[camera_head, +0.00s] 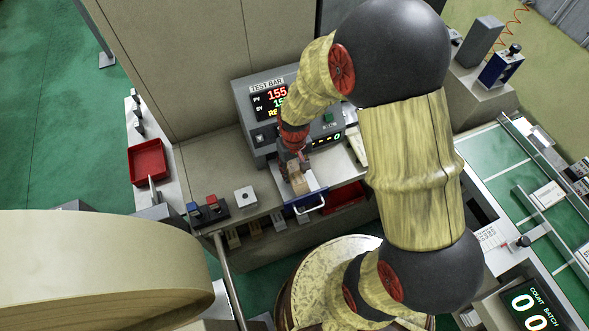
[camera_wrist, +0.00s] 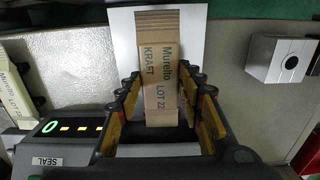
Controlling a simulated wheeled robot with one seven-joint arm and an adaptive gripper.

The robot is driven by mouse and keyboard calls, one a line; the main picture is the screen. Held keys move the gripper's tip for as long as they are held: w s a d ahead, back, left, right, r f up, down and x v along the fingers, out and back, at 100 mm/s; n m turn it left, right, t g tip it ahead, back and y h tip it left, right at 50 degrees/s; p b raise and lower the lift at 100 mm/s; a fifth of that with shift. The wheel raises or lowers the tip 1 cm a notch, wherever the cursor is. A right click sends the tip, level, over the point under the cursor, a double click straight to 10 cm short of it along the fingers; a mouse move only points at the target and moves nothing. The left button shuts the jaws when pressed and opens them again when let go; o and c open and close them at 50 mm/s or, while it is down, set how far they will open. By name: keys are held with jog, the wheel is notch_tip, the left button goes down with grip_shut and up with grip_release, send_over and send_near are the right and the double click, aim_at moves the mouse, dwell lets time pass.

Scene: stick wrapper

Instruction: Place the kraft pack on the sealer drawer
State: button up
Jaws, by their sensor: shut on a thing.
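The kraft pack (camera_wrist: 160,62) is a brown cardboard block printed "Murelto KRAFT LOT 22". My gripper (camera_wrist: 163,100) is shut on it, with a yellow-padded finger along each side. In the head view the pack (camera_head: 298,184) is under my gripper (camera_head: 294,166), over the pulled-out sealer drawer (camera_head: 316,187). The drawer has a pale top, a blue front edge and a white handle. Its pale plate (camera_wrist: 122,45) lies behind the pack in the wrist view. I cannot tell whether the pack touches the drawer.
The sealer (camera_head: 254,128), marked "TEST BAR", stands behind the drawer with lit displays. A switch box (camera_head: 207,210) and a small grey button box (camera_head: 245,196) sit on the bench to the left. A red tray (camera_head: 147,160) lies farther left. Another labelled pack (camera_wrist: 14,92) shows at the wrist view's left.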

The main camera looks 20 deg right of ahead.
jog(key=o, duration=0.9)
jog(key=shift+o, duration=0.2)
jog(key=shift+r, duration=0.1)
notch_tip(320, 180, up, 12)
jog(key=p, duration=0.2)
notch_tip(320, 180, up, 13)
jog(key=t, duration=0.3)
send_over(295, 173)
jog(key=s, duration=0.4)
jog(key=s+r+t, duration=0.2)
jog(key=s+r, duration=0.7)
jog(key=shift+s+r+t, duration=0.15)
jog(key=shift+s+t, duration=0.15)
jog(key=shift+s, duration=0.1)
notch_tip(295, 173, down, 6)
jog(key=b, duration=0.6)
